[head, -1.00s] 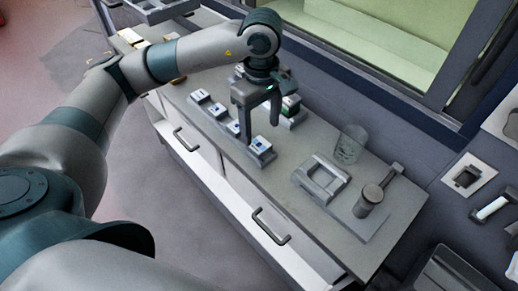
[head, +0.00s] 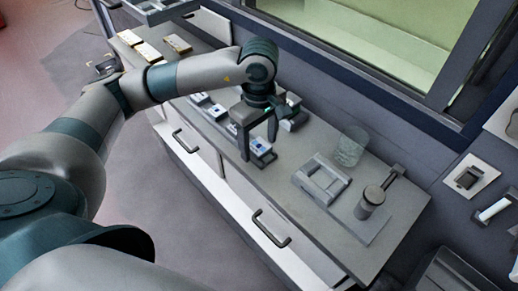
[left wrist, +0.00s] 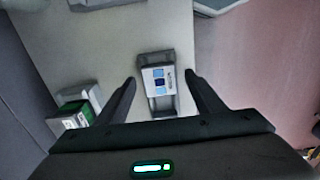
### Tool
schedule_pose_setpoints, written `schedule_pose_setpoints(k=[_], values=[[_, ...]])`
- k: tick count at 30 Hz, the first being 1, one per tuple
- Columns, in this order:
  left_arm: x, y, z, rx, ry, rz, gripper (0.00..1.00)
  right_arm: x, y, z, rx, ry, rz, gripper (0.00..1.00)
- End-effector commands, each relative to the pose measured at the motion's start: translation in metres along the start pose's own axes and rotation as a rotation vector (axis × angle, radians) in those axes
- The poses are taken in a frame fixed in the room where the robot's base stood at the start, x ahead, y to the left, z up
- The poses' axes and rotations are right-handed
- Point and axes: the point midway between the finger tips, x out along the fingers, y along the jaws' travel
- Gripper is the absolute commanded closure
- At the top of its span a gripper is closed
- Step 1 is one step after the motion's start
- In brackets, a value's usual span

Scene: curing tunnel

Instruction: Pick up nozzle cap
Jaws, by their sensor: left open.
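I cannot tell for sure which thing is the nozzle cap. A small white block with blue squares (left wrist: 159,80) sits in a grey holder (left wrist: 162,104) in the left wrist view, between my open left fingers (left wrist: 160,84) with a gap on each side. In the head view, my left gripper (head: 258,148) points down at the same white block (head: 260,145) on the bench, and a finger partly hides its surroundings. The fingers hold nothing. My right gripper is not in view.
A green-and-white box (left wrist: 70,116) stands in a grey holder beside my gripper. Along the bench (head: 300,240) are more small blocks, a square grey frame (head: 322,179), a clear beaker (head: 350,147) and a cylinder on a plate (head: 370,202).

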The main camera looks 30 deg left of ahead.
Motion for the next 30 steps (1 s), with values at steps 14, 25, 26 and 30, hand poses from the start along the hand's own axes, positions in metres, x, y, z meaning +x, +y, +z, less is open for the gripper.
schedule_pose_setpoints(k=[14, 25, 26, 30], values=[[0.000, 0.000, 0.000, 0.000, 0.000, 0.001, 0.38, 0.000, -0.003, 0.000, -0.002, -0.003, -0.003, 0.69], [0.000, 0.000, 0.000, 0.000, 0.000, 0.001, 0.84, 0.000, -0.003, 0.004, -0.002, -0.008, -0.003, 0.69], [0.000, 0.000, 0.000, 0.000, 0.000, 0.001, 0.84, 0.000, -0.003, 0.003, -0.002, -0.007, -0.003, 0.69], [-0.002, 0.001, 0.000, 0.000, 0.000, 0.002, 0.84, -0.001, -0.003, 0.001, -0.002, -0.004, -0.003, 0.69]])
